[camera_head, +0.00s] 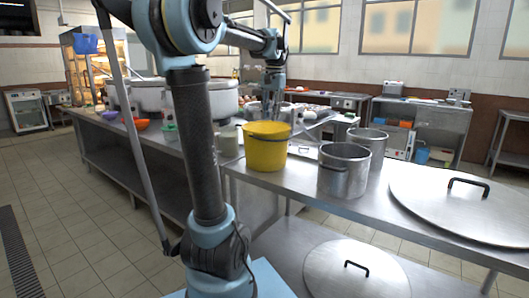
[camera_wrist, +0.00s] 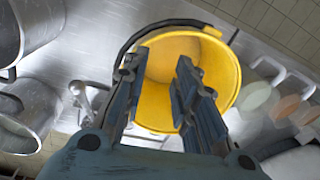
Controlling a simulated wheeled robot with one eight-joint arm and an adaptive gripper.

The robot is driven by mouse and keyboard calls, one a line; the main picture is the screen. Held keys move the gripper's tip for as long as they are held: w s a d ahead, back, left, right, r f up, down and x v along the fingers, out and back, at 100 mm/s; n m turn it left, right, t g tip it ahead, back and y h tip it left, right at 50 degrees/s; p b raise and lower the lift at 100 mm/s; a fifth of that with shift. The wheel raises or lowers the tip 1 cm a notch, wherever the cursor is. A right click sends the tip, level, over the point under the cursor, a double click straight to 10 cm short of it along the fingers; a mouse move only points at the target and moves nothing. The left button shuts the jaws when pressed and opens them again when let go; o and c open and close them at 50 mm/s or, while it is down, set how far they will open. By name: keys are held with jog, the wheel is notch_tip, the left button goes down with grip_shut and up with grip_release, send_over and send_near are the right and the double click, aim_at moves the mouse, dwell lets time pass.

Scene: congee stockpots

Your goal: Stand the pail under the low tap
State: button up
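The yellow pail (camera_head: 266,148) stands upright on the steel counter in the head view. Its open mouth fills the middle of the wrist view (camera_wrist: 222,70), with a dark bail handle arched along its rim. My gripper (camera_head: 272,112) is over the pail's back part, pointing down. In the wrist view its two fingers (camera_wrist: 160,62) are well apart, with the pail's yellow inside showing between them. I cannot tell whether they touch the rim. A small shiny metal fitting (camera_wrist: 90,97) lies left of the pail in the wrist view; I cannot tell whether it is the low tap.
Two steel pots, one nearer (camera_head: 343,172) and one behind (camera_head: 370,146), stand right of the pail. A large lid (camera_head: 450,210) covers the counter's right end. Large pots (camera_head: 205,105) and small bowls (camera_head: 142,124) are at left. Another lid (camera_head: 345,275) lies on the lower shelf.

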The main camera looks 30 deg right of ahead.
jog(key=r+m, duration=0.2)
send_over(284, 144)
jog(key=shift+s+d+f, duration=0.1)
jog(key=shift+s+d, duration=0.05)
jog(key=shift+s, duration=0.15)
jog(key=f, duration=1.1)
jog(key=w+f, duration=0.1)
jog(key=f, duration=0.5)
jog(key=shift+f, duration=0.1)
grip_shut()
